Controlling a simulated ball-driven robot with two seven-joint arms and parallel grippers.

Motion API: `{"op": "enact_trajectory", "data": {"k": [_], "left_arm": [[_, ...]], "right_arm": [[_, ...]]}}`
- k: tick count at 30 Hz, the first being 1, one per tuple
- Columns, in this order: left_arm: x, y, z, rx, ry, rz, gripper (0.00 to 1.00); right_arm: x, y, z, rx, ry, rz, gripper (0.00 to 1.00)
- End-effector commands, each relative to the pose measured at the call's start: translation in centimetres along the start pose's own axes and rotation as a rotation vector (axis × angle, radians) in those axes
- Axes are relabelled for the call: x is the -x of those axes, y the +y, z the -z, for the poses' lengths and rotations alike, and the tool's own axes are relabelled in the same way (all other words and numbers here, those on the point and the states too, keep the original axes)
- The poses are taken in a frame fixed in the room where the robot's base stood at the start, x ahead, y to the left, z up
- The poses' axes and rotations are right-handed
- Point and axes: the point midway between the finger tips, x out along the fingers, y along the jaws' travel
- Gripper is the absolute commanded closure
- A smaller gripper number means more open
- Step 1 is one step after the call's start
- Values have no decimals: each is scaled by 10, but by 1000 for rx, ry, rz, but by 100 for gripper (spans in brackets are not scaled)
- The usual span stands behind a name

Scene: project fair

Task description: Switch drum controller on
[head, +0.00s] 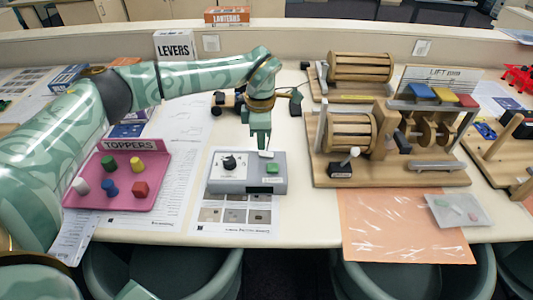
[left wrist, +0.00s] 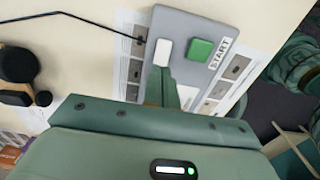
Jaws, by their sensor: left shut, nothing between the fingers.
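A grey controller box (head: 218,185) lies on the table, with a black dial on a white panel, a green button (head: 272,168) and a small white switch (head: 266,154). In the left wrist view the box (left wrist: 190,22) shows the white switch (left wrist: 163,52), the green button (left wrist: 201,50) and a START label. My left gripper (head: 261,146) points down, shut and empty, at the box's far edge by the white switch. In the left wrist view its fingertips (left wrist: 160,75) are right beside the switch; contact is unclear. My right gripper is not in view.
A pink TOPPERS tray (head: 125,192) with several coloured knobs is at left. An orange sheet (head: 385,235) lies at front right.

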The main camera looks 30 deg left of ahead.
Motion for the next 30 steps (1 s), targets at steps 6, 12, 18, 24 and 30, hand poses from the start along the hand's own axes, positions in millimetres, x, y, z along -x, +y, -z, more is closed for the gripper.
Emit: {"op": "enact_trajectory", "data": {"k": [6, 12, 18, 24, 30], "left_arm": [[-3, 0, 0, 0, 0, 1, 100], [-6, 0, 0, 0, 1, 1, 100], [-9, 0, 0, 0, 1, 1, 100], [-12, 0, 0, 0, 0, 0, 100], [-15, 0, 0, 0, 0, 0, 100]], "right_arm": [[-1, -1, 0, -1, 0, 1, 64], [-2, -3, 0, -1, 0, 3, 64], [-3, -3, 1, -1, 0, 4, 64], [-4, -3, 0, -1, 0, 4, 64], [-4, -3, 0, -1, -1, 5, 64]]}}
